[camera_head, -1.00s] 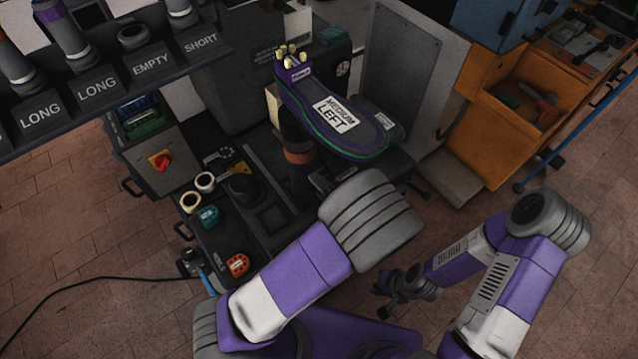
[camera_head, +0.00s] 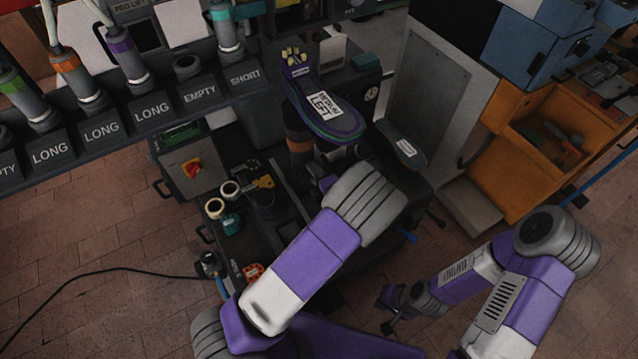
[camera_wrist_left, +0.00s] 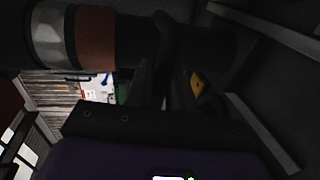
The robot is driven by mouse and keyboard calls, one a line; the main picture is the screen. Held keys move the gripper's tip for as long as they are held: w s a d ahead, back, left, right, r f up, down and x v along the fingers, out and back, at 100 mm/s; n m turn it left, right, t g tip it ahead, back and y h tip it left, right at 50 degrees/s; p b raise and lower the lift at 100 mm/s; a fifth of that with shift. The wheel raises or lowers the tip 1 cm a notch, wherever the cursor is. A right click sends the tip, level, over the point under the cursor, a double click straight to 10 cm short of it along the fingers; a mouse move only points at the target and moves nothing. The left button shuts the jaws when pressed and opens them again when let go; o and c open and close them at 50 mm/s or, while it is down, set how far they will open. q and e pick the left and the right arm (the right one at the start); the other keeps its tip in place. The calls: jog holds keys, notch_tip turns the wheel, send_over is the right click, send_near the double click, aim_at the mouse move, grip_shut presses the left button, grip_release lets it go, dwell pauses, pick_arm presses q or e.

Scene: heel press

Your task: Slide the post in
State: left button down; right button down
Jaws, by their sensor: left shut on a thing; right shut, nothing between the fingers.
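The post (camera_head: 300,147) is a dark cylinder with an orange band, under the left edge of the sole plate marked MEDIUM LEFT (camera_head: 318,112). In the left wrist view the post (camera_wrist_left: 95,38) lies across the top of the picture, with a grey part at its left end. My left gripper (camera_head: 326,183) is mostly hidden behind its own arm in the head view; it is shut on the post. Whether the post's lower end is in a socket is hidden. My right gripper (camera_head: 388,316) is shut and empty, low over the floor, far from the post.
A rack (camera_head: 150,108) with LONG, EMPTY and SHORT labels holds several banded posts at upper left. A dark bench (camera_head: 285,225) carries rings and small parts. A smaller labelled pad (camera_head: 402,145) stands right of the sole plate. An orange cabinet (camera_head: 500,165) is at right.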

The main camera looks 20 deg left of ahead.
pick_arm(q)
jog(key=x, duration=0.2)
jog(key=r+x, duration=0.1)
jog(key=x, duration=0.1)
jog(key=shift+w+a+f+p, duration=0.1)
jog(key=shift+a+p, duration=0.05)
jog(key=shift+p, duration=0.25)
jog(key=shift+a, duration=0.1)
jog(key=shift+w, duration=0.1)
jog(key=c, duration=1.4)
grip_release()
jog(key=shift+o, duration=1.4)
jog(key=shift+w+a, duration=0.1)
jog(key=p, duration=0.2)
send_near(306, 161)
jog(key=shift+x, duration=1.1)
